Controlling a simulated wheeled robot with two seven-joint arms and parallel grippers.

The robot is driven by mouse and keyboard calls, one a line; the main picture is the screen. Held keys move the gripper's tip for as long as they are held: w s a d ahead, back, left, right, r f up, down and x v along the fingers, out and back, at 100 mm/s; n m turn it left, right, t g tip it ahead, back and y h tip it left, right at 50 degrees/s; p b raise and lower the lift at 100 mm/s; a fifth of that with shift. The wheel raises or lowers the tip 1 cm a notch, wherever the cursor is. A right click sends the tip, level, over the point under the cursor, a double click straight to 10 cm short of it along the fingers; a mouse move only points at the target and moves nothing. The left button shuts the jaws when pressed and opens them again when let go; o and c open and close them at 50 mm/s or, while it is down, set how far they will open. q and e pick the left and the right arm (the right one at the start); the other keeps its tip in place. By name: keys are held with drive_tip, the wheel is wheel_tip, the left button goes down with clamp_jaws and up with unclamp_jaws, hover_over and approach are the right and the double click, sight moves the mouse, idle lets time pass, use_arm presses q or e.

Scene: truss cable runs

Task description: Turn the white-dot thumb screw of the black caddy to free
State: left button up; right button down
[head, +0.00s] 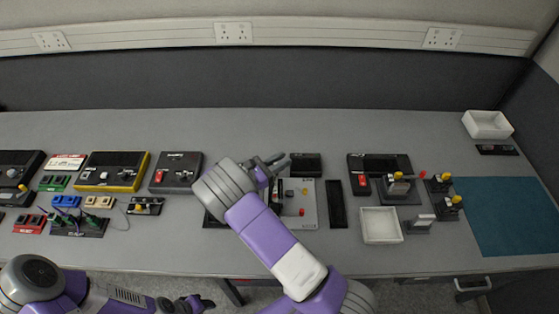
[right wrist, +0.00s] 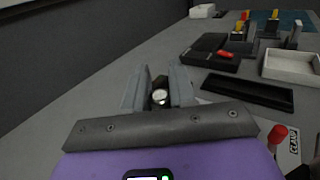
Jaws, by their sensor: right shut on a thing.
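My right gripper (head: 279,160) reaches over the middle of the bench, at the left edge of a small black box (head: 306,164) that looks like the black caddy. In the right wrist view its two grey fingers (right wrist: 160,92) are shut on a small round knob (right wrist: 160,97) with a pale top, which looks like the white-dot thumb screw. Something dark shows just behind the knob between the fingers. The rest of the box is hidden there by the fingers. My left gripper (head: 200,303) hangs low at the bottom edge, away from the bench objects; its jaw gap is unclear.
A pale panel (head: 308,222) with a red knob lies under my right forearm, partly hidden. A long black tray (head: 337,204) and a white tray (head: 381,226) lie to the right. Several devices crowd the left side. The back strip of the bench is clear.

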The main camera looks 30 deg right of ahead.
drive_tip(key=shift+s+a+f+m+g+y+b, duration=0.15)
drive_tip(key=shift+m+g+y+b, duration=0.45)
drive_tip(key=shift+m+g, duration=1.1)
drive_tip(key=shift+s+d+r+m+g+y+b, duration=0.1)
drive_tip(key=shift+s+m+g+y+b, duration=0.2)
drive_tip(key=shift+m+g+y+b, duration=1.3)
drive_tip(key=shift+s+a+f+m+g+h+p, duration=0.15)
drive_tip(key=shift+m+g+h+p, duration=0.45)
drive_tip(key=shift+g, duration=2.1)
drive_tip(key=shift+r+m+g+y, duration=0.15)
drive_tip(key=shift+m+g+y, duration=0.15)
drive_tip(key=shift+m+y, duration=0.1)
drive_tip(key=c, duration=1)
unclamp_jaws()
